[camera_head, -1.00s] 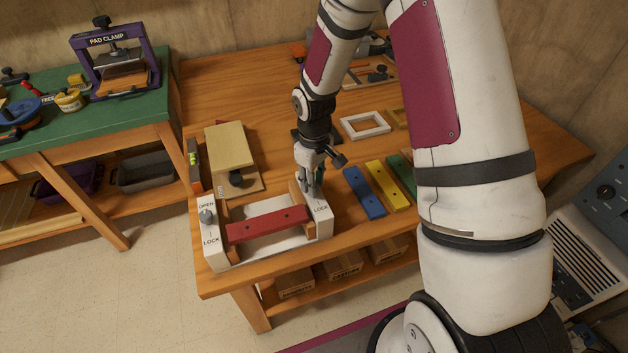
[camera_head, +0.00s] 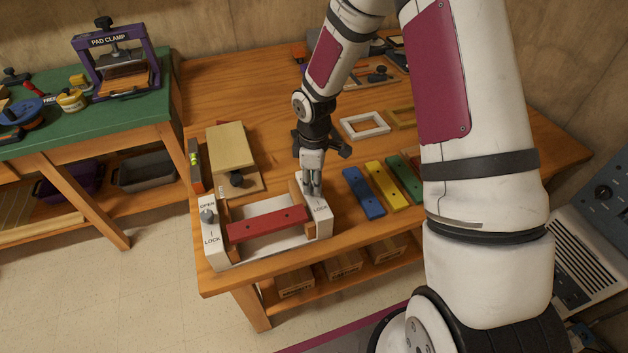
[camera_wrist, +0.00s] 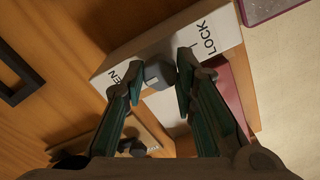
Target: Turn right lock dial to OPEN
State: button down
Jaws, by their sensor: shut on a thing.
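A white fixture (camera_head: 278,252) holds a red bar (camera_head: 267,223) between two wooden blocks at the bench's front corner. Its right end is marked LOCK, and the wrist view shows LOCK and part of OPEN on this end plate (camera_wrist: 215,42). The right dial (camera_wrist: 158,73) is a grey knob between these words. My gripper (camera_head: 314,190) points down over this end and is shut on the right dial; its fingers also show in the wrist view (camera_wrist: 162,76). They hide most of the dial in the head view, so its exact setting is unclear. The left dial (camera_head: 208,216) sits between OPEN and LOCK.
Blue (camera_head: 364,193), yellow (camera_head: 382,186) and green (camera_head: 404,177) bars lie right of the fixture. A wooden board with a black knob (camera_head: 237,180) lies behind it. A white frame (camera_head: 365,125) lies farther back.

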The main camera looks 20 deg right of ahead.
dwell(0.3)
jog(key=c, duration=1.3)
grip_release()
notch_tip(320, 180, up, 12)
jog(key=s+d+r+m+t+h, duration=0.1)
jog(key=s+r+m, duration=0.2)
jog(key=s+r, duration=0.4)
jog(key=s+r+m+t, duration=0.1)
jog(key=s+r+m, duration=0.25)
jog(key=r, duration=0.45)
jog(key=s+r+m+t+y, duration=0.1)
jog(key=s+r+m, duration=0.4)
jog(key=s, duration=1)
jog(key=shift+a+r+m+t, duration=0.15)
jog(key=shift+a+m+t, duration=0.25)
jog(key=shift+t, duration=0.4)
